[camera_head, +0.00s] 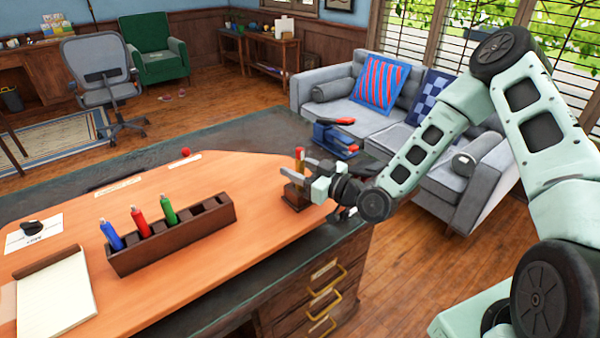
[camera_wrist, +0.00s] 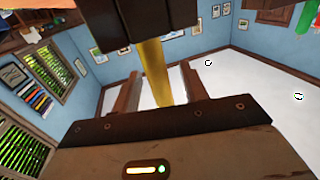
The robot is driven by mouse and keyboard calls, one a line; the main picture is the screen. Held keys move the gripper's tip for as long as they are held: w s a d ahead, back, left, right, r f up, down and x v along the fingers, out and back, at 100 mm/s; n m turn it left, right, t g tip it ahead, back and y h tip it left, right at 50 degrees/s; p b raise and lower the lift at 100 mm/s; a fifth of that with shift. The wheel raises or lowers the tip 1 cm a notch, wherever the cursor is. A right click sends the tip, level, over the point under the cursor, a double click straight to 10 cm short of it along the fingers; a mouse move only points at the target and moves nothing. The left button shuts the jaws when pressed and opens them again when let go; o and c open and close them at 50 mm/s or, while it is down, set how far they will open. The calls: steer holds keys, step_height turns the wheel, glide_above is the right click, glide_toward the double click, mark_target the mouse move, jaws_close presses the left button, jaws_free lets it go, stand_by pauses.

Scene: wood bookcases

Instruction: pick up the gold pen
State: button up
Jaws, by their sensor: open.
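The gold pen (camera_head: 299,159) stands upright in a small wooden holder (camera_head: 296,197) near the right edge of the desk. My gripper (camera_head: 302,169) is at the pen, just above the holder, with its fingers open. In the wrist view the gold pen (camera_wrist: 155,72) lies between the two separated fingers of my gripper (camera_wrist: 159,76). The dark wooden holder (camera_wrist: 155,22) shows at the top of that view. I cannot tell whether either finger touches the pen.
A long wooden pen tray (camera_head: 185,233) on the desk (camera_head: 250,172) holds blue, red and green pens. A blue and red stapler-like object (camera_head: 336,139) is behind my gripper. A notepad (camera_head: 57,297) lies at the left. A grey sofa (camera_head: 350,113) stands beyond the desk.

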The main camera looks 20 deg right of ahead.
steer(key=shift+w+a+f, duration=0.1)
steer(key=shift+w+a, duration=0.25)
steer(key=shift+w, duration=0.15)
jaws_close()
